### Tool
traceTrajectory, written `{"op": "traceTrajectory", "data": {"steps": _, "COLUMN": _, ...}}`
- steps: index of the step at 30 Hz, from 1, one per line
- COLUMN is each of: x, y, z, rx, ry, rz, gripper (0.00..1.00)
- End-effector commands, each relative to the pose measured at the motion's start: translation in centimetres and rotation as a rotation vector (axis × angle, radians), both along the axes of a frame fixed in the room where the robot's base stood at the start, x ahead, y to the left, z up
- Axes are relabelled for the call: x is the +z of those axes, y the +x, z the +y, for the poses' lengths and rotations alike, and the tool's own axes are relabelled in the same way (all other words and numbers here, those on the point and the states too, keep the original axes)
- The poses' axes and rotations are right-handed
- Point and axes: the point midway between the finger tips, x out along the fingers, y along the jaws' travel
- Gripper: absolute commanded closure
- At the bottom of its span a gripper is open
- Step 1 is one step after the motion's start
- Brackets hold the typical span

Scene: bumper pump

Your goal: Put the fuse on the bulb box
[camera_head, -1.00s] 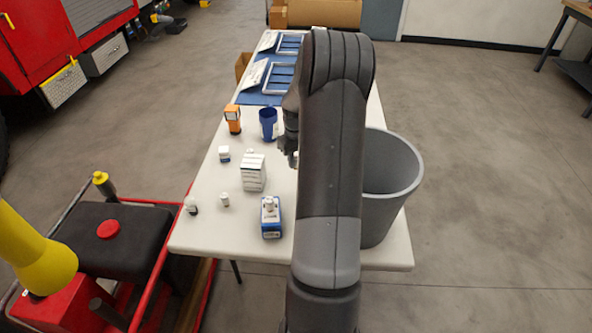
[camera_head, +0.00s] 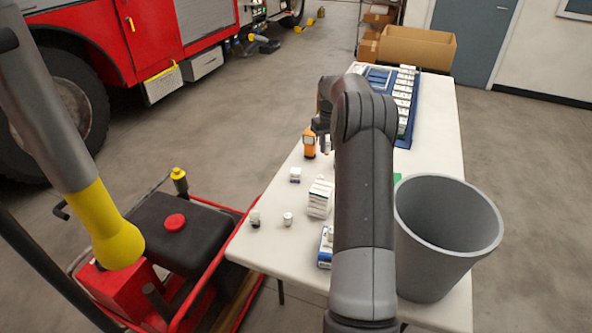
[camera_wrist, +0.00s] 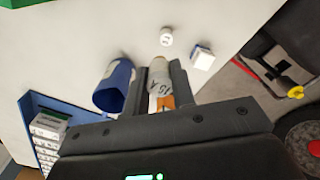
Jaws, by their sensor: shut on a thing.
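My gripper (camera_wrist: 160,90) is shut on the fuse (camera_wrist: 160,92), a pale cylinder marked "15 A", in the wrist view. The fuse points away from the palm and appears to be above the table. In the head view my gripper (camera_head: 320,125) is over the far part of the table, partly hidden by my arm. I cannot tell for sure which box is the bulb box. A small white box with blue trim (camera_head: 295,174) stands on the table's left side, a larger white box (camera_head: 319,199) nearer, and a blue-and-white box (camera_head: 325,248) nearer still, partly behind my arm.
An orange device (camera_head: 309,143) stands near my gripper. A blue cup (camera_wrist: 115,84) is beside the fuse in the wrist view. Two small white items (camera_head: 255,217) (camera_head: 288,219) stand at the table's near left. A grey bin (camera_head: 430,275) is right of my arm. Blue trays (camera_head: 404,143) lie at the back.

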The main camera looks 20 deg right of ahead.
Motion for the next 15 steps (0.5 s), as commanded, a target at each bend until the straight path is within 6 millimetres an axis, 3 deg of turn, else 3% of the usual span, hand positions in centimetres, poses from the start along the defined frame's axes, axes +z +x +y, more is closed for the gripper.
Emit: {"op": "traceTrajectory", "data": {"steps": 15, "x": -6.0, "y": 7.4, "z": 7.0, "rx": 0.004, "ry": 0.001, "rz": 0.000, "gripper": 0.99}}
